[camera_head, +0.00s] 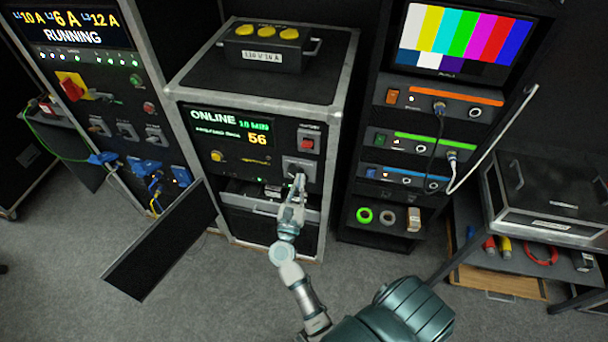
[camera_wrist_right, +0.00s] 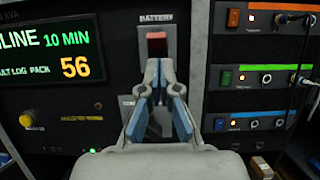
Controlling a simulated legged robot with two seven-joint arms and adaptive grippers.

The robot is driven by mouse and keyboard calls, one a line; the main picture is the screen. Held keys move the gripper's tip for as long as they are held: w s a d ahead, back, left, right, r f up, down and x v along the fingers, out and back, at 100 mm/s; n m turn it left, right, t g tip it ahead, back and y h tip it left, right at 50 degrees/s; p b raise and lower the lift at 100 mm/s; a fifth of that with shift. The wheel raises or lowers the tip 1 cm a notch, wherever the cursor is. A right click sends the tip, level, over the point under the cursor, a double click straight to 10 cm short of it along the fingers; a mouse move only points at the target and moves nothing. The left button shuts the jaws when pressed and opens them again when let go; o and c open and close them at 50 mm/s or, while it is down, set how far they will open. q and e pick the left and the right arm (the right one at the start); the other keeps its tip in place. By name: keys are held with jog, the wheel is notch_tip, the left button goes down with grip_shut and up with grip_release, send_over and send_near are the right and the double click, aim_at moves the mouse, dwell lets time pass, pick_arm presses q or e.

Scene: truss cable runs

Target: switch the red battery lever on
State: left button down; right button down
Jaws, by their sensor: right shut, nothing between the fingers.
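The red battery lever (camera_head: 307,143) sits on a grey plate on the front of the middle cabinet, right of its display. In the right wrist view the red lever (camera_wrist_right: 157,42) is at the upper part of its plate, under the word BATTERY. My right gripper (camera_head: 298,180) is in front of the panel, lower than the lever, near a second grey plate (camera_head: 300,164). In the right wrist view its fingertips (camera_wrist_right: 158,68) are together and empty, just below the red lever in the picture. Contact cannot be told. My left gripper is not in view.
The display (camera_head: 231,128) reads ONLINE 10 MIN and 56. A yellow knob (camera_head: 217,156) is below it. A drawer (camera_head: 249,196) is under the panel, and a dark open door panel (camera_head: 160,245) juts out at the lower left. A rack with a monitor (camera_head: 461,38) stands to the right.

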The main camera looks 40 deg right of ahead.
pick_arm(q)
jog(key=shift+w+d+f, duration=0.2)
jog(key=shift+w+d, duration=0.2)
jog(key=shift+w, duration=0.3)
pick_arm(e)
jog(key=shift+s+a+r, duration=0.25)
jog(key=shift+s+a, duration=0.25)
jog(key=shift+a, duration=0.1)
jog(key=shift+s+a+r, duration=0.2)
jog(key=shift+s+a, duration=0.3)
jog(key=shift+a, duration=0.1)
